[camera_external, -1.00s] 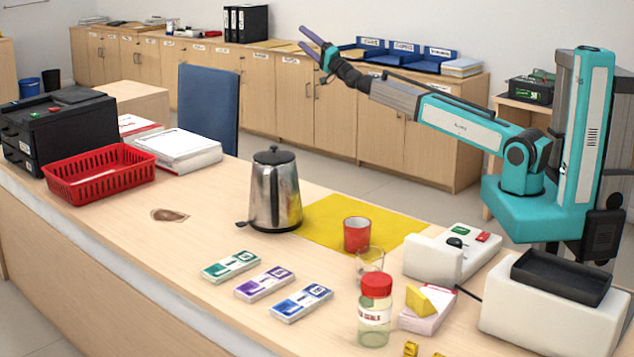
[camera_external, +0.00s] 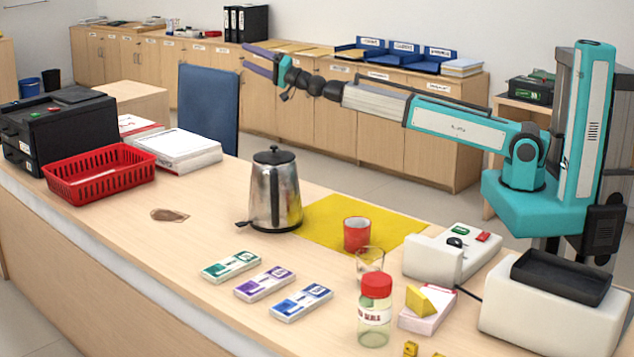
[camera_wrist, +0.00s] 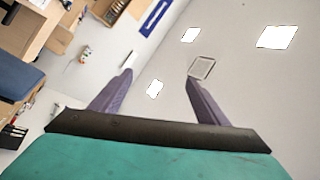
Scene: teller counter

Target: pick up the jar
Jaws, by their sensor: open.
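The jar (camera_external: 375,318) is clear glass with a red lid and a pale label. It stands upright near the front edge of the counter, at the lower middle of the external view. My gripper (camera_external: 258,61) is open and empty, high above the far side of the counter, up and to the left of the jar and well apart from it. In the wrist view my gripper (camera_wrist: 158,78) shows two purple fingers spread apart, with ceiling and wall beyond them. The jar is not seen in the wrist view.
Around the jar are a clear glass (camera_external: 369,262), a red cup (camera_external: 356,234), a yellow sponge-like wedge (camera_external: 421,302) on a pad, and banknote bundles (camera_external: 301,301). A steel kettle (camera_external: 275,190) stands farther left. The counter's left middle is mostly clear.

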